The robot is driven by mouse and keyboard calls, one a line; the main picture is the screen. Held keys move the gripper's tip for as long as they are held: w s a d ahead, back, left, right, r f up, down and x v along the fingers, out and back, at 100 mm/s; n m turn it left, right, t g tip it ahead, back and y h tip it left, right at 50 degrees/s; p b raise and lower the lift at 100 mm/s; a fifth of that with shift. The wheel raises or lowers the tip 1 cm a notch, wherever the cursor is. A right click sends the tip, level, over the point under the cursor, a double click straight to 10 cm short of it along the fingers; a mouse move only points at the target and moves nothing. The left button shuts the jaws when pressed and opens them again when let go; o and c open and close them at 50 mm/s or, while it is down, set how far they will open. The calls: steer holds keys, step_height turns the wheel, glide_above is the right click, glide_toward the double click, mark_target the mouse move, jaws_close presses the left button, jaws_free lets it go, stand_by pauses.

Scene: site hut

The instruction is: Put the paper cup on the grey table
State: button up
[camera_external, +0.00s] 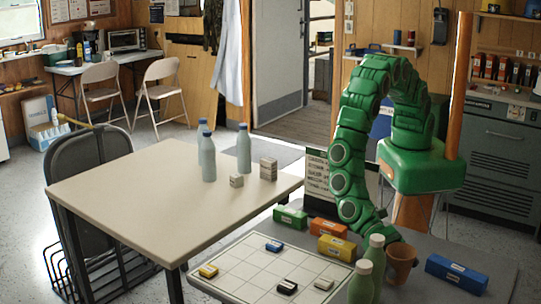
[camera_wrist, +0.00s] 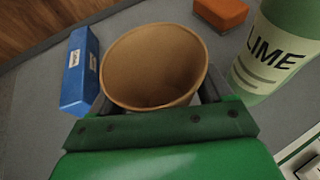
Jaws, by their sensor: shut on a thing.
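The paper cup (camera_external: 401,264) is brown and upright, open at the top. It is at the right front, over the grey table (camera_external: 440,249). My gripper (camera_external: 388,240) reaches it from the left, at its rim side, and is shut on it. In the wrist view the cup (camera_wrist: 150,62) sits between the fingers of my gripper (camera_wrist: 155,106), with its inside empty. The fingertips are largely hidden by the cup. I cannot tell whether the cup's base touches the grey table.
Green bottles (camera_external: 374,252) stand close left of the cup; one reads LIME (camera_wrist: 272,50). A blue box (camera_external: 456,273) lies to its right. Orange (camera_external: 337,247) and green (camera_external: 290,217) boxes and a white grid board (camera_external: 245,262) are left. A cream table (camera_external: 150,195) stands beyond.

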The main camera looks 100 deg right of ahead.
steer(key=shift+f, duration=0.6)
steer(key=shift+f, duration=0.15)
steer(key=o, duration=0.9)
steer(key=shift+w+d+r, duration=0.1)
steer(key=shift+d+r, duration=0.15)
steer(key=v, duration=1.1)
steer(key=shift+d, duration=0.2)
